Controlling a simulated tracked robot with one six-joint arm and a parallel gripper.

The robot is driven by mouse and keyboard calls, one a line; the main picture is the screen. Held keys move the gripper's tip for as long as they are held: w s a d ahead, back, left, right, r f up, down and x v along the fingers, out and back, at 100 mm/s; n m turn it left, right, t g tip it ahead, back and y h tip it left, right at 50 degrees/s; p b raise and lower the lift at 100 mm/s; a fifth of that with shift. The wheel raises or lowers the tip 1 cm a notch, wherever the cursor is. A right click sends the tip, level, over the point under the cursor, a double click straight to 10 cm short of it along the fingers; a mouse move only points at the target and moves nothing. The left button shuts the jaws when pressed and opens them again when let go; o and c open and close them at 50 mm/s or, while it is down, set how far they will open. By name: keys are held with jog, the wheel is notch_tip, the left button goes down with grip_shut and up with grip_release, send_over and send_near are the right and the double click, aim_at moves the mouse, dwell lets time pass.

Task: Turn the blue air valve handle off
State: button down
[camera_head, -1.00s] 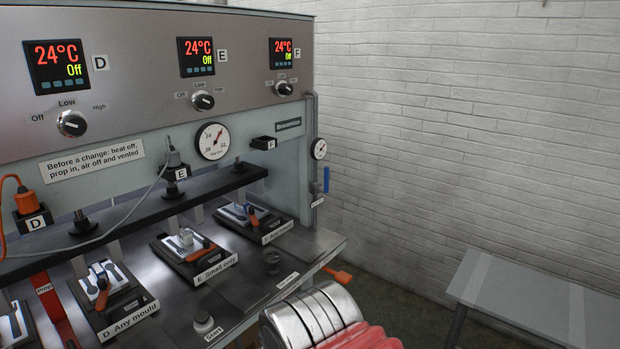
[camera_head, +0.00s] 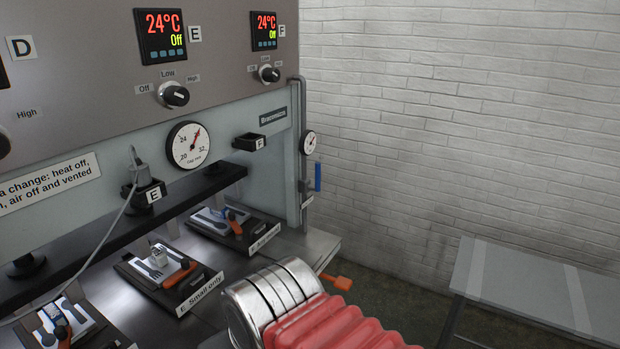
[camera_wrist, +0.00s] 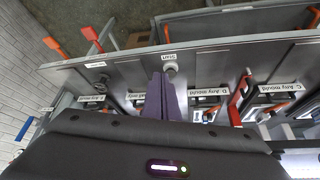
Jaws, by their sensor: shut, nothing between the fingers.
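The blue air valve handle (camera_head: 318,176) hangs upright beside the vertical grey pipe (camera_head: 303,130) at the right end of the press, under a small round gauge (camera_head: 309,143). It lies along the pipe's direction. In the wrist view a blue bar at the far left (camera_wrist: 26,128) looks like the same handle. My gripper (camera_wrist: 163,78) shows in the wrist view as two purple fingers, shut and empty, over the press front near a knob with a label. It is apart from the handle. In the head view my gripper is out of sight.
The press (camera_head: 90,60) fills the left, with moulds on its bed (camera_head: 205,250). An orange handle (camera_head: 337,281) sticks out at the press's front right corner. A grey table (camera_head: 530,290) stands at the right. Floor shows between the press and the table, before a white brick wall.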

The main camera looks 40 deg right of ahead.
jog(key=shift+w, duration=0.15)
jog(key=w+d+r+n+t+h, duration=0.2)
jog(key=w+d+n+t+h, duration=0.1)
jog(key=w+d, duration=0.85)
jog(key=w+d+r+n+t+h, duration=0.25)
jog(key=w+d, duration=0.65)
jog(key=d, duration=0.5)
jog(key=d+f+n+t, duration=0.2)
jog(key=d+n+t, duration=0.4)
jog(key=d, duration=0.8)
jog(key=n+y, duration=0.1)
jog(key=n, duration=0.2)
jog(key=shift+w+d+n, duration=0.15)
jog(key=shift+d+n, duration=0.05)
jog(key=shift+n, duration=0.15)
jog(key=shift+w, duration=0.15)
